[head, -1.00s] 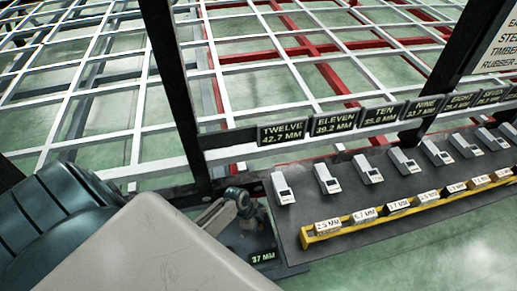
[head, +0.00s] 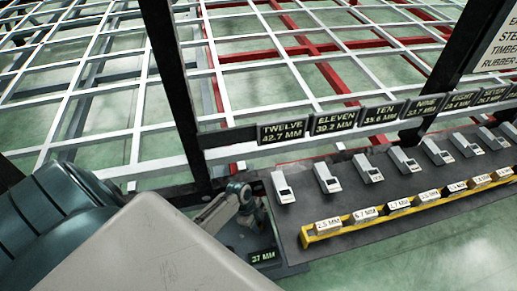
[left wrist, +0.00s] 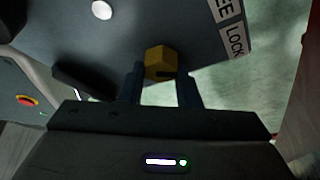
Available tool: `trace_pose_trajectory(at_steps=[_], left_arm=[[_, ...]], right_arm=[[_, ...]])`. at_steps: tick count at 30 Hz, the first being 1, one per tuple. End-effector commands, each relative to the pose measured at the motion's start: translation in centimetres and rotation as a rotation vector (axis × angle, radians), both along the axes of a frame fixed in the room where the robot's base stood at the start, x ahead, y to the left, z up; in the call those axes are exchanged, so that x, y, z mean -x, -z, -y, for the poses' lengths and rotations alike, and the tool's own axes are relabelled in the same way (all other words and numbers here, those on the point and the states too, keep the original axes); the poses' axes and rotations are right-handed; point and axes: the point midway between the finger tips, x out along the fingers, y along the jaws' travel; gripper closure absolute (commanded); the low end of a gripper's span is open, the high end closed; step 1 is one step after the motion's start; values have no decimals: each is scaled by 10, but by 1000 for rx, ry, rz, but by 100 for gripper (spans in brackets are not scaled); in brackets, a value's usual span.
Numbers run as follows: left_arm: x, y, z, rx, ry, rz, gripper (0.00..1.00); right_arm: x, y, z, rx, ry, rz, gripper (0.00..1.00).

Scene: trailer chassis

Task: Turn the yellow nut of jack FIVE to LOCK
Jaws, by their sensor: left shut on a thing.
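A white label reading LOCK (left wrist: 236,40) is at the plate's right edge, beside another label (left wrist: 222,10) cut off to "EE". In the head view, a grey jointed arm part (head: 240,195) shows at the lower left; the nut cannot be made out there. The jack's number cannot be read. My right gripper is not in view.
In the head view, a dark bench (head: 300,190) carries a row of pale devices and a yellow rack (head: 345,228) of labelled blocks. Signs TWELVE (head: 283,132) to SEVEN line a rail. A dark post (head: 178,90) stands near the arm. A red button (left wrist: 27,101) shows in the wrist view.

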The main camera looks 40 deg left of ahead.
Motion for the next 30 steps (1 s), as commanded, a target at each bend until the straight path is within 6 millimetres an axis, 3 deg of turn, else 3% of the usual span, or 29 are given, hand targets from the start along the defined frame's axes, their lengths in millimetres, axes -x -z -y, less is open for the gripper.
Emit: trace_pose_trajectory(at_steps=[1,2,4,5,14,17,21,30], left_arm=[[0,0,1,1,-1,0,93],[0,0,1,1,-1,0,64],[0,0,1,1,-1,0,51],[0,0,0,1,-1,0,48],[0,-2,0,0,0,1,48],[0,-11,0,0,0,1,48],[-1,-37,0,-1,1,3,48],[64,-42,42,4,0,-3,48]], right_arm=[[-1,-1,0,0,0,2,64],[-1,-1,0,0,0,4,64],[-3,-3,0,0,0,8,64],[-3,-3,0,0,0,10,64],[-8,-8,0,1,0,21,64],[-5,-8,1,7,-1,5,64],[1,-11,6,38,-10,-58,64],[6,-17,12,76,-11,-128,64]])
